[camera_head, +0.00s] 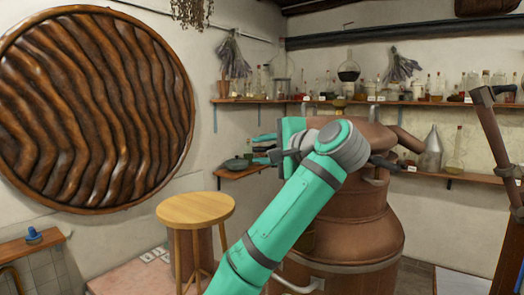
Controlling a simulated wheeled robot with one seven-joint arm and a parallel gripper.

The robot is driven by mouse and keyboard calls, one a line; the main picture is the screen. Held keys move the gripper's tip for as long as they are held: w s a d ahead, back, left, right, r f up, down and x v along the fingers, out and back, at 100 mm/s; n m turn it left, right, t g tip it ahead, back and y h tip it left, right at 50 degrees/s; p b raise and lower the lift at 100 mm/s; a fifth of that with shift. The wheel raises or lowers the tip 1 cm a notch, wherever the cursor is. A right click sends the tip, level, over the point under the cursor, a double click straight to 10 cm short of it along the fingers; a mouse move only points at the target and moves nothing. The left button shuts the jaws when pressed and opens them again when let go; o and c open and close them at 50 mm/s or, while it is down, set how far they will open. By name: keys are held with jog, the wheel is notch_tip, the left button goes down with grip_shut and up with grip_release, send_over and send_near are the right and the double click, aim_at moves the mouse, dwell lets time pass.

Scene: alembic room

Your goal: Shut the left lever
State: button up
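A large copper still (345,230) stands right of centre, partly hidden behind my teal arm. Metal handle-like parts show on it, one at its upper right (383,161) and one low at its front (300,286). I cannot tell which part is the left lever, or whether it is hidden by my arm. My gripper (263,149) is at the still's upper left, pointing left, with two fingers apart and nothing seen between them. A dark pan-like object (237,163) is just left of the fingers; I cannot tell whether they touch.
A round wooden stool (195,209) stands left of the still. Shelves with bottles (348,72) line the back walls. A big ribbed wooden disc (95,110) hangs at left. A small blue object (33,236) sits at far left.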

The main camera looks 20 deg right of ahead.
aim_at(266, 149)
jog(key=shift+s, duration=0.1)
jog(key=v, duration=0.4)
jog(key=shift+s+d+r, duration=0.1)
jog(key=shift+s+d, duration=0.05)
jog(key=shift+d, duration=0.15)
jog(key=v, duration=0.6)
jog(key=shift+a, duration=0.2)
jog(key=shift+s, duration=0.1)
